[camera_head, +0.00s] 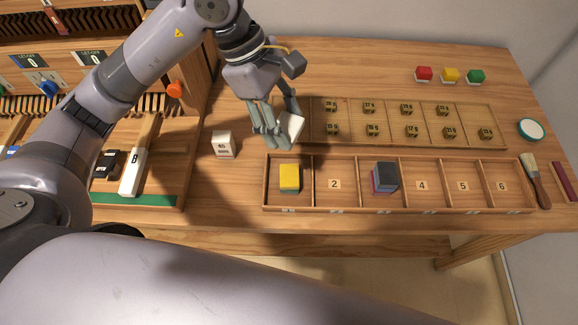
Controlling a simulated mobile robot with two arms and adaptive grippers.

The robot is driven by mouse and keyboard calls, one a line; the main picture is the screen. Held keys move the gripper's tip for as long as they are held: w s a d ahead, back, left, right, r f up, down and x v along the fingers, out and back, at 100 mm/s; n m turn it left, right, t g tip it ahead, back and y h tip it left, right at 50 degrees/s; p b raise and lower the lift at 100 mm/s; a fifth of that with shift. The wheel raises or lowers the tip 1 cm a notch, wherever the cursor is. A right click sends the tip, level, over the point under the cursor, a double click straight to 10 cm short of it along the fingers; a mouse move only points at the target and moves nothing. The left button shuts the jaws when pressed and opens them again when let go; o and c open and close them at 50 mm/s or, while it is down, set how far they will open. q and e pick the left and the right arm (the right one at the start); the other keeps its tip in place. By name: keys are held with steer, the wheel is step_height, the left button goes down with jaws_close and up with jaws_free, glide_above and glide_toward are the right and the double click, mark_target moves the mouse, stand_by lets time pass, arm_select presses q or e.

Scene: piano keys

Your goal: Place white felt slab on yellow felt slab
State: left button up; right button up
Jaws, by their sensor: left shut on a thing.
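My left gripper (278,130) is shut on the white felt slab (292,126), which is tilted in its fingers. It holds the slab behind the left end of the numbered tray. The yellow felt slab (289,171) lies in the leftmost compartment of that tray, on top of a green layer. The gripper is behind and slightly left of the yellow slab, apart from it. The right gripper is not in view; a large arm link of mine crosses the bottom.
The numbered tray (334,200) holds a dark stack (384,176) in its third compartment. Behind it is a tray with small brass weights (407,108). A white block (223,145) stands left. A brush (535,180) lies right. Compartments 2, 4, 5 and 6 are empty.

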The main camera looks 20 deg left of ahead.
arm_select(q)
steer(key=r+n, duration=0.1)
steer(key=r+n+t, duration=0.1)
steer(key=shift+w+d+r+n+p, duration=0.1)
steer(key=shift+w+d+n+p, duration=0.1)
steer(key=shift+n+p, duration=0.15)
steer(key=shift+r+n+t, duration=0.25)
steer(key=shift+n+t, duration=0.05)
steer(key=shift+n, duration=0.45)
steer(key=shift+f, duration=0.35)
steer(key=p, duration=0.2)
glide_above(293, 175)
steer(key=a, duration=0.1)
steer(key=f, duration=1.3)
steer(key=shift+s+a+f, duration=0.15)
steer(key=shift+s+f, duration=0.1)
steer(key=shift+f, duration=0.1)
step_height(293, 175, down, 5)
steer(key=shift+f, duration=0.15)
steer(key=shift+w, duration=0.1)
steer(key=shift+f, duration=0.1)
